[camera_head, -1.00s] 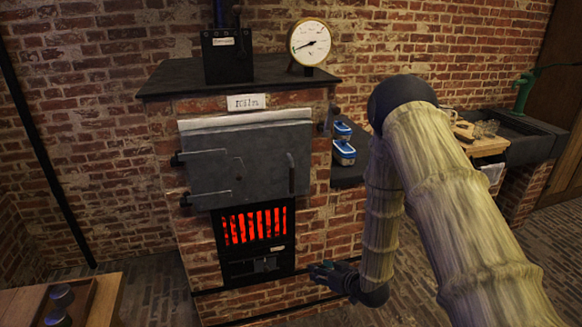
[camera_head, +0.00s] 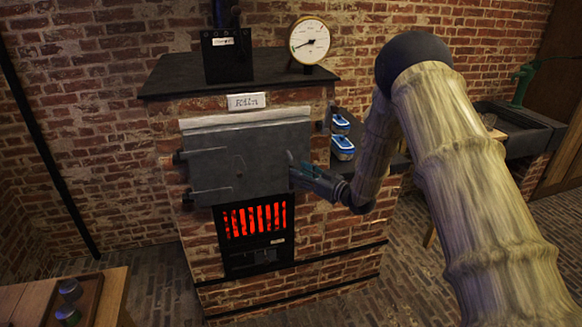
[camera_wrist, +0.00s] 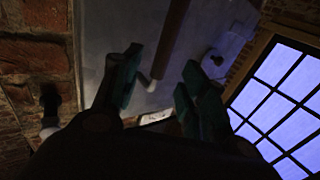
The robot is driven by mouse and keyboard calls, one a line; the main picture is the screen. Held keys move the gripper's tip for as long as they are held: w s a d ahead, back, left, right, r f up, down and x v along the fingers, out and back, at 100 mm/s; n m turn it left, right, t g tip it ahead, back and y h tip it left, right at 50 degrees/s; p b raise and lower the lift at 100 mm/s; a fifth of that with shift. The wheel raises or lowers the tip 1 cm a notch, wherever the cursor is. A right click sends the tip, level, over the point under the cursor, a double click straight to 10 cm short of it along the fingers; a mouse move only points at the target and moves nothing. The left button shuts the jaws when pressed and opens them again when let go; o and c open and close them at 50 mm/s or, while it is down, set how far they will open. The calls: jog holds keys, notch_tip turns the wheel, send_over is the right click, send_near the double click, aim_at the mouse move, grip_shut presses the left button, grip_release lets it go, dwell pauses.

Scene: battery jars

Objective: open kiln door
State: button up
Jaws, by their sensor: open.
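The kiln (camera_head: 310,215) is a brick block with a dark top and a "Kiln" sign. Its grey metal door (camera_head: 235,165) is shut, hinged at the left. My gripper (camera_head: 298,173) is open at the door's right edge, where it hides the door handle. In the wrist view the handle (camera_wrist: 168,42) is a dark upright bar on the grey door. Its lower end lies between the open fingers of my gripper (camera_wrist: 160,82) in the picture. I cannot tell whether they touch it.
A glowing grate (camera_head: 254,219) is under the door. A black box (camera_head: 227,55) and a round dial (camera_head: 310,41) stand on the kiln top. Blue-and-white containers (camera_head: 342,147) sit on a ledge right of the kiln. A wooden table (camera_head: 115,295) is at lower left.

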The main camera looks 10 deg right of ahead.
jog(key=shift+p+x, duration=0.6)
jog(key=shift+x, duration=1.8)
grip_shut()
